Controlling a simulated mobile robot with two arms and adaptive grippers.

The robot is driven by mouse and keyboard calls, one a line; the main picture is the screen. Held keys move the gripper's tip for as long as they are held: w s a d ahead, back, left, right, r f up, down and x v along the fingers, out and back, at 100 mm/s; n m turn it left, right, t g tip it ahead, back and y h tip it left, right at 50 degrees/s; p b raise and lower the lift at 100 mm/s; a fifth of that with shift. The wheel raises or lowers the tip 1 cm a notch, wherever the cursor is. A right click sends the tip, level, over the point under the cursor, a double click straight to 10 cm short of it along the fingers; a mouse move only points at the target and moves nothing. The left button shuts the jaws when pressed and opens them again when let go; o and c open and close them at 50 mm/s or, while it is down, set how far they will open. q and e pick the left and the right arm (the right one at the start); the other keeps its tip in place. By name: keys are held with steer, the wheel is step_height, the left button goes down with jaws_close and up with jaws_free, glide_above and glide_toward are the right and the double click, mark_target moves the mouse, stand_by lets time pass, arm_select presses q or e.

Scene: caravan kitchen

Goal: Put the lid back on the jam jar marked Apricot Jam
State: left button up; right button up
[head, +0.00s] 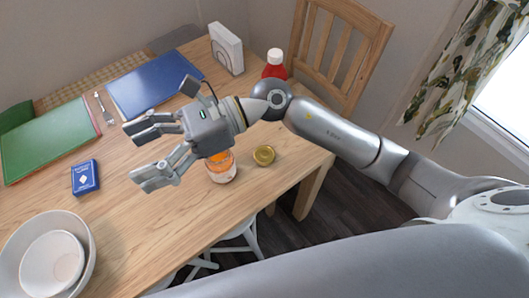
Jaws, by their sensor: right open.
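A jar (223,174) with orange contents and a pale label stands on the wooden table, its upper part partly covered by my right gripper. I cannot read the label. A gold lid (264,155) lies on the table just right of the jar, apart from it. My right gripper (139,157) is open and empty, above the table and left of the jar, with its fingers pointing left. My left gripper is not in view.
The wooden table (130,215) holds bowls (84,236), a blue card box (85,178), a green board (48,138), a blue board (155,84), a fork (104,108), a red bottle (274,66) and a white box (226,48). A chair (335,50) stands behind.

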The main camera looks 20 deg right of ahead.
steer(key=w+d+f+n+h, duration=0.2)
steer(key=d+f+n+h, duration=0.1)
steer(key=d+f+h, duration=0.25)
steer(key=w+d+f+n+h, duration=0.2)
steer(key=d+f+h, duration=0.2)
steer(key=f, duration=0.3)
steer(key=w+d+t+h, duration=0.1)
steer(key=w+d+h, duration=0.1)
steer(key=d, duration=0.5)
steer(key=w+d+f+n+t+h, duration=0.1)
steer(key=w+d+h, duration=0.2)
steer(key=d+h, duration=0.2)
steer(key=shift+w+d+f, duration=0.25)
steer(key=shift+d, duration=0.75)
glide_above(266, 153)
steer(key=shift+f, duration=2.8)
steer(key=shift+f+p, duration=0.1)
steer(key=shift+p, duration=0.25)
